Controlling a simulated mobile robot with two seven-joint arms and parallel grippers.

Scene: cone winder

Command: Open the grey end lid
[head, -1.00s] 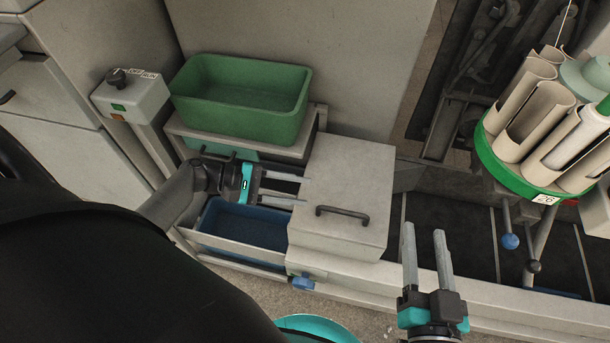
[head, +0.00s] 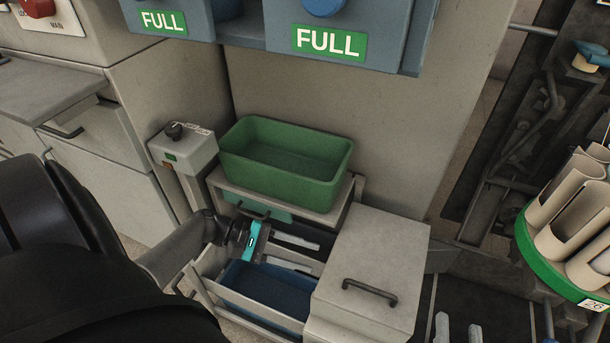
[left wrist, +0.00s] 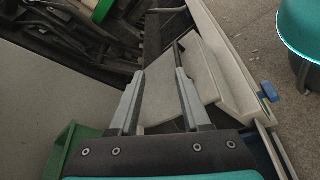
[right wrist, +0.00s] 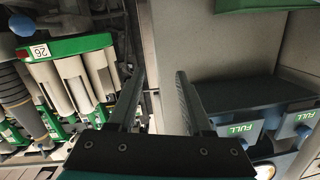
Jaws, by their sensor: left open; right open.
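The grey end lid (head: 385,245) lies closed and flat on the box at the end of the machine, with a dark bar handle (head: 370,291) near its front edge. The lid also shows in the left wrist view (left wrist: 200,78), beyond the fingertips. My left gripper (head: 315,259) is open and empty, just left of the lid, its fingers pointing toward it above the blue bin. My right gripper (head: 458,326) is open and empty, at the bottom edge of the head view, right of the lid; only its fingertips show there. The right wrist view does not show the lid.
A green bin (head: 285,165) stands on a shelf behind my left gripper. A blue bin (head: 265,290) sits below it. A switch box (head: 183,146) on a post stands at the left. A green-rimmed carousel (head: 545,265) with tubes is at the right.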

